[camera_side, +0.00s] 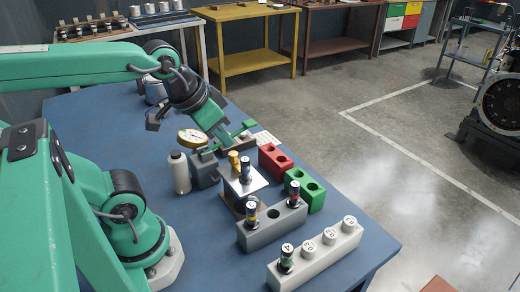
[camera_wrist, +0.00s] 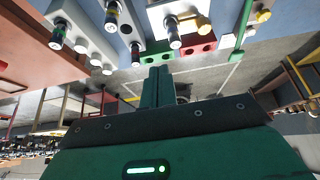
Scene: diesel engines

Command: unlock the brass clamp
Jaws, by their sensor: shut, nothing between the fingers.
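A brass-coloured piece (camera_side: 234,159), seemingly the clamp, stands upright on a fixture with a silver plate (camera_side: 250,187). It also shows in the wrist view (camera_wrist: 203,24). A dark injector with a pale top (camera_side: 245,170) stands beside it. I cannot tell from its shape whether the clamp is locked. My gripper (camera_side: 222,140) is green and shut, with nothing in it. It is above and behind the fixture in the side view, apart from the clamp. The closed fingers also show in the wrist view (camera_wrist: 160,72).
A red block (camera_side: 275,160), a green block (camera_side: 304,190), a grey injector block (camera_side: 271,226) and a white numbered block (camera_side: 315,256) stand nearby. A dial gauge (camera_side: 193,138) and white bottle (camera_side: 179,172) are left of the fixture. The blue table (camera_side: 200,245) is clear at front left.

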